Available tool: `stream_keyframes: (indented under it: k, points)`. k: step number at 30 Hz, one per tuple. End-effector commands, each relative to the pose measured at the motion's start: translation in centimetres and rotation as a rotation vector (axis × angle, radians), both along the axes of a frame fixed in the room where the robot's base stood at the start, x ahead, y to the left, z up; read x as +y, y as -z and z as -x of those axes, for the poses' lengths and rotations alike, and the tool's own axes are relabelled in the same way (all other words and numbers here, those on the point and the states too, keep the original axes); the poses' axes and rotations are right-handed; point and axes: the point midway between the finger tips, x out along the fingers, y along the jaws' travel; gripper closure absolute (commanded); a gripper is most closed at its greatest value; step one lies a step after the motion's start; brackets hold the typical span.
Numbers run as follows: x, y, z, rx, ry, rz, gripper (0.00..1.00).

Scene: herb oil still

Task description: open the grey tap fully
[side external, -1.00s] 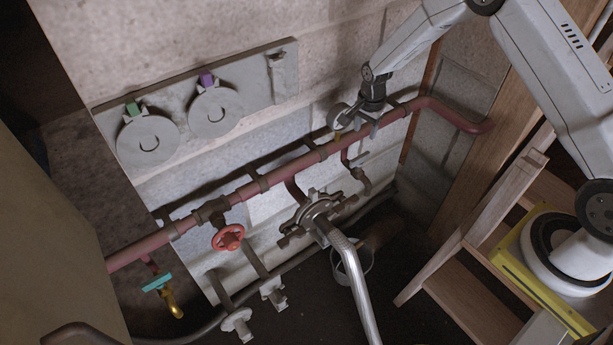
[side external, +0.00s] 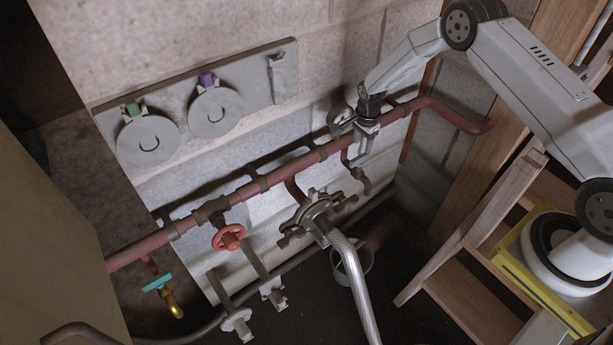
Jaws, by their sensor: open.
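My gripper (side external: 360,141) is open, directly right of the wheel and in front of the pipe, pointing down. Its fingers partly overlap the tap in this view. I cannot tell whether a finger touches the wheel or how far the tap is turned.
The red-brown pipe (side external: 275,178) runs across the wall. A red handwheel (side external: 228,238) and a teal-handled brass tap (side external: 160,287) are further left. A ribbed metal hose (side external: 355,280) hangs from a fitting. A bucket (side external: 352,265) and a wooden stepladder (side external: 480,240) stand right.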

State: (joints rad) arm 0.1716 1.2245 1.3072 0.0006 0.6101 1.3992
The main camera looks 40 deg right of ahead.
Motion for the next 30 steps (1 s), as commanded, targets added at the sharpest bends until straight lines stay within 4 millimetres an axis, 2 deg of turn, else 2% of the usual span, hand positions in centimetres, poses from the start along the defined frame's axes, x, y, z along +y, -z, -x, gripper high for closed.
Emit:
stream_keyframes:
  k: [9, 15, 29, 30]
  points:
    - [0.0, 3.6, 0.1, 0.000, 0.000, -0.001, 0.45]
    - [0.0, 5.2, 0.0, -0.002, -0.001, -0.001, 0.45]
    - [0.0, 5.9, 0.0, -0.003, -0.001, -0.001, 0.45]
    - [0.0, 5.9, 0.0, -0.003, -0.001, -0.001, 0.51]
